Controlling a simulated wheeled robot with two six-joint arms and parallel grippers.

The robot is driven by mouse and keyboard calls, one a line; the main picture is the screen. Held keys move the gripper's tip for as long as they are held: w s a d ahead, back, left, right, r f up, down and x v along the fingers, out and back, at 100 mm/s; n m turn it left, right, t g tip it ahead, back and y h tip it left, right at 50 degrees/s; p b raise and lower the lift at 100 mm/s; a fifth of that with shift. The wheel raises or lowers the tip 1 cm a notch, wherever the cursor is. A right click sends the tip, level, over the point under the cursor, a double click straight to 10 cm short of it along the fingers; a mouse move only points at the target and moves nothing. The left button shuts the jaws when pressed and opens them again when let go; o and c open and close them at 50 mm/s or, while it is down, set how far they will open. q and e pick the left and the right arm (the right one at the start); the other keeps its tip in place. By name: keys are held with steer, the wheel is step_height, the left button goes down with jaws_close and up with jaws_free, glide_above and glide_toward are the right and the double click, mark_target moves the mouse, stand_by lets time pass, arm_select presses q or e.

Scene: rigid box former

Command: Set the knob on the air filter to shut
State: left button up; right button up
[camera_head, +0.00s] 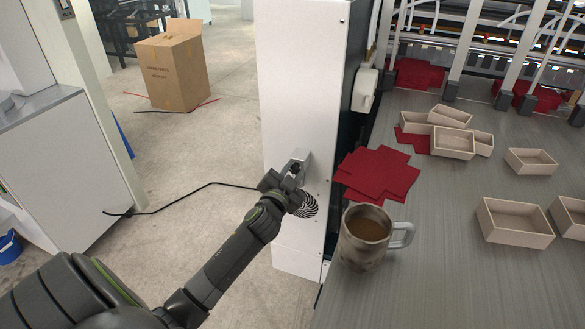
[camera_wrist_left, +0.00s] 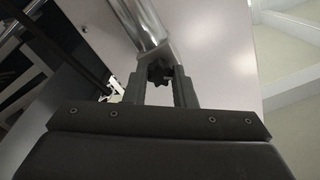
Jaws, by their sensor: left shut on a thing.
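The air filter (camera_head: 304,155) is a small silvery body on the side of the white cabinet, partly hidden by my gripper. In the left wrist view it is a shiny metal cylinder (camera_wrist_left: 142,22) running up from the fingers. Its dark lobed knob (camera_wrist_left: 160,73) sits between the two fingers. My left gripper (camera_head: 294,170) reaches the filter from the lower left. In the wrist view my left gripper (camera_wrist_left: 159,76) is shut on the knob. The knob's setting and any marks on it cannot be read. My right gripper is out of view.
A white cabinet (camera_head: 301,60) stands upright before me. A round striped patch (camera_head: 307,205) shows beside my wrist. A mug of brown drink (camera_head: 362,252), red sheets (camera_head: 378,174) and several open boxes (camera_head: 514,222) are on the grey table at right. A cardboard box (camera_head: 172,72) stands on the floor.

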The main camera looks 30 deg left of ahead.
arm_select(q)
steer(key=shift+m+p, duration=0.4)
steer(key=shift+m, duration=0.5)
steer(key=m+p, duration=0.1)
steer(key=m, duration=0.2)
steer(key=shift+m, duration=0.4)
steer(key=m+p, duration=0.1)
steer(key=m, duration=0.2)
steer(key=shift+p, duration=0.3)
steer(key=shift+f+m+p, duration=0.15)
steer(key=shift+m+p, duration=0.2)
steer(key=shift+m, duration=0.95)
steer(key=o, duration=1)
steer(key=shift+d, duration=0.1)
steer(key=shift+s, duration=0.1)
steer(key=b+v, duration=0.1)
steer(key=v, duration=1.6)
steer(key=shift+s, duration=0.15)
